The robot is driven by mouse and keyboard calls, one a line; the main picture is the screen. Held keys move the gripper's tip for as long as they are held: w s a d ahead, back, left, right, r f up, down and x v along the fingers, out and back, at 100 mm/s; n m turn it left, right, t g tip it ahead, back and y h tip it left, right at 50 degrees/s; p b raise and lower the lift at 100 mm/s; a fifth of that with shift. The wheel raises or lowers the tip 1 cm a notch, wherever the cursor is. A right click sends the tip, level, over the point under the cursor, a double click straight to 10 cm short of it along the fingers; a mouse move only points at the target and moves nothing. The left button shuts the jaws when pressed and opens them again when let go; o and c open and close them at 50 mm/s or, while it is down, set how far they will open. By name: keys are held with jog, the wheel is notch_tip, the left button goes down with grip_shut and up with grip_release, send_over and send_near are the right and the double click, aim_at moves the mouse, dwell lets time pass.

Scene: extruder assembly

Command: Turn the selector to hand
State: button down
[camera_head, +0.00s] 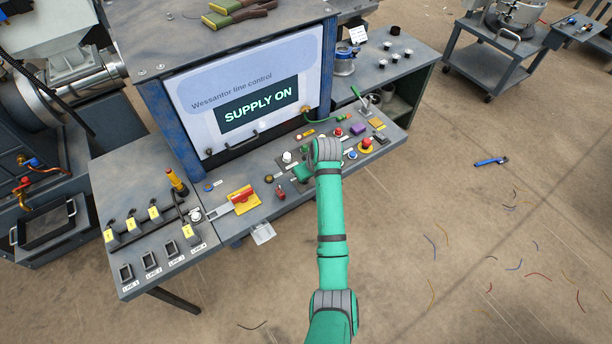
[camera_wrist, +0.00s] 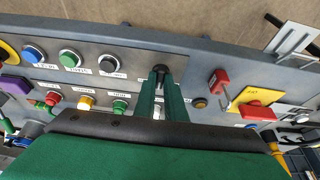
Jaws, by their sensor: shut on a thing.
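The selector (camera_wrist: 160,69) shows in the wrist view as a small black knob on the grey panel, between my two green fingers. My gripper (camera_wrist: 162,82) is shut on it, with the fingers pointing at the panel. The fingers cover part of the knob, so I cannot tell which position it points to. In the head view my gripper (camera_head: 302,173) is low over the sloping console front, partly behind my wrist, and the selector is hidden there.
In the wrist view a black button (camera_wrist: 109,63) and a green button (camera_wrist: 70,58) sit left of the selector. A red padlock-like part (camera_wrist: 219,83) and a yellow-and-red switch (camera_wrist: 257,109) are to the right. The console screen (camera_head: 258,104) reads "SUPPLY ON". An emergency stop (camera_head: 366,144) stands right of my arm.

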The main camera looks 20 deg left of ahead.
jog(key=c, duration=1.8)
grip_release()
jog(key=shift+r, duration=0.1)
jog(key=v, duration=1)
jog(key=shift+d+r, duration=0.2)
jog(key=shift+r, duration=0.05)
jog(key=shift+s, duration=0.1)
